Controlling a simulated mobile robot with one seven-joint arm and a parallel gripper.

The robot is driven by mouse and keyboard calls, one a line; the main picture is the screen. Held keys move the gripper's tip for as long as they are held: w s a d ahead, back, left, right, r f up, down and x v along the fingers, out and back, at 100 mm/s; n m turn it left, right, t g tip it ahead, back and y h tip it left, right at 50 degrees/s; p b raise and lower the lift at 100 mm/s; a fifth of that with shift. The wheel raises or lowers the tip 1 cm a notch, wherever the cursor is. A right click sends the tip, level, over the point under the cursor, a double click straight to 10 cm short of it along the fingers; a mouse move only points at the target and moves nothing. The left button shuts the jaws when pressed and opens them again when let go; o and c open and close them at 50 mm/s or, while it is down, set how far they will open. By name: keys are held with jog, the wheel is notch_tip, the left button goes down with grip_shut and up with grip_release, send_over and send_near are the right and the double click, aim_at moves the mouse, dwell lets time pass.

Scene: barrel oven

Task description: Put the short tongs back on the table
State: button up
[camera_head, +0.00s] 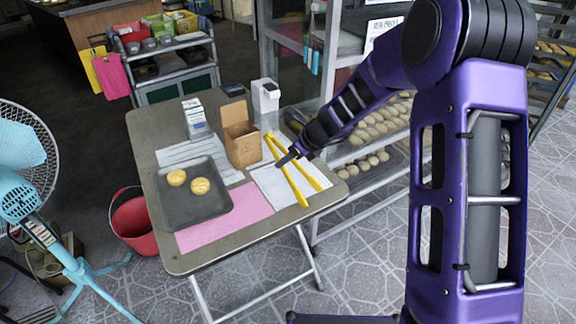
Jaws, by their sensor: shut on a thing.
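The short tongs (295,188) are yellow, with two long arms spread toward the front right. They are over the white sheet at the right side of the table (225,253). My gripper (285,157) reaches in from the right and is shut on the tongs near their middle. From this view I cannot tell whether the tongs touch the table or hang just above it. My gripper hides a small part of them.
A dark tray (217,219) with two round buns lies on the table's left. An open cardboard box (243,148), a white dispenser (266,96) and a white carton (195,115) stand behind. A pink sheet (233,217) covers the front. A bun rack (375,130) stands at right.

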jog(key=shift+f, duration=0.8)
jog(key=shift+f+b, duration=0.45)
jog(key=shift+f, duration=0.1)
jog(key=shift+f, duration=0.1)
jog(key=o, duration=0.6)
